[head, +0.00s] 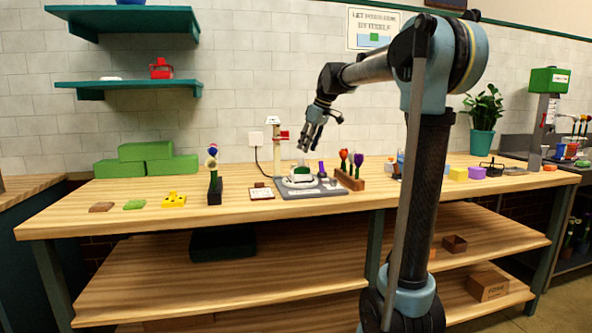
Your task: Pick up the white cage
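A white cage-like piece (298,182) sits low around a green block (300,170) on a grey tray (325,192) near the middle of the workbench; its bars are too small to make out clearly. My gripper (307,149) hangs above it, slightly right of its centre, pointing down and a little left. It is clear of the piece, and its dark fingers look apart with nothing visible between them.
Several flowers stand in a wooden rack (350,180) right of the tray. A cream post (277,150) rises behind it. A red basket-like piece (161,70) is on the wall shelf. Bare wood lies along the front.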

